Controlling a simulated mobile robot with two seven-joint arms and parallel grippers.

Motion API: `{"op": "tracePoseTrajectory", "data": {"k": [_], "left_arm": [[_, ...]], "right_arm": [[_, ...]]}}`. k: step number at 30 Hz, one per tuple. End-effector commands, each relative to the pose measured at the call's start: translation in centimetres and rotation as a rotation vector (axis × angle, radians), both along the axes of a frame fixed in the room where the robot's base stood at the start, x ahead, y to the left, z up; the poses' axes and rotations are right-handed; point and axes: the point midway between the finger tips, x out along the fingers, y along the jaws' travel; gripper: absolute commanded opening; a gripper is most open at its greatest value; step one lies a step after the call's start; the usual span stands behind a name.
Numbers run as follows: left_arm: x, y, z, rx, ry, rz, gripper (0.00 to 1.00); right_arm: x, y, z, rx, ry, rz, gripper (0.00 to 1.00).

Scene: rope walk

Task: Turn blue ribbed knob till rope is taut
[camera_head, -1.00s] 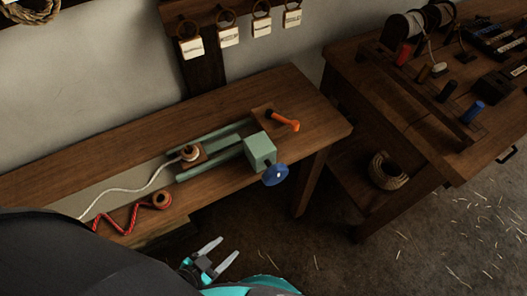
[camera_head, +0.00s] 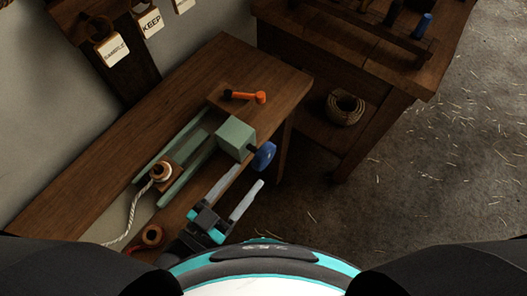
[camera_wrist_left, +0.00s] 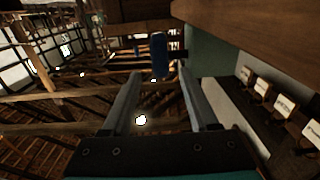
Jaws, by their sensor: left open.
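The blue ribbed knob (camera_head: 264,156) sits on the front side of the green block (camera_head: 236,139) at the bench's right end. It shows edge-on in the left wrist view (camera_wrist_left: 159,54), ahead of the fingers and between their lines. My left gripper (camera_head: 250,175) is open and empty, its fingertips just short of the knob and apparently not touching it. The white rope (camera_head: 132,212) runs from a wooden spool piece (camera_head: 162,172) between the green rails and curves towards the lower left; its far end is out of view. My right gripper is not in view.
An orange-handled tool (camera_head: 245,96) lies on the bench (camera_head: 95,180) behind the green block. A red ring-like piece (camera_head: 152,236) is near the bench front. A second table (camera_head: 380,62) stands at right, with a rope coil (camera_head: 345,107) on its lower shelf. Floor between is clear.

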Motion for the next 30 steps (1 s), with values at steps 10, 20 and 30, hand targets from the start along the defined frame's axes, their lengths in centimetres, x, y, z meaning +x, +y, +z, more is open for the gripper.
{"op": "tracePoseTrajectory", "data": {"k": [10,20,30], "left_arm": [[5.2,-3.7,0.0,-0.001,-0.001,0.001,0.60],[6.4,-4.7,-0.1,0.000,0.002,0.001,0.60],[6.4,-4.7,-0.1,0.001,0.002,0.001,0.41]], "right_arm": [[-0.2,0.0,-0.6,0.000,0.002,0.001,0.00],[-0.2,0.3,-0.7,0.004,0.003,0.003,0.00],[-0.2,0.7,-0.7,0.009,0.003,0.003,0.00]]}}
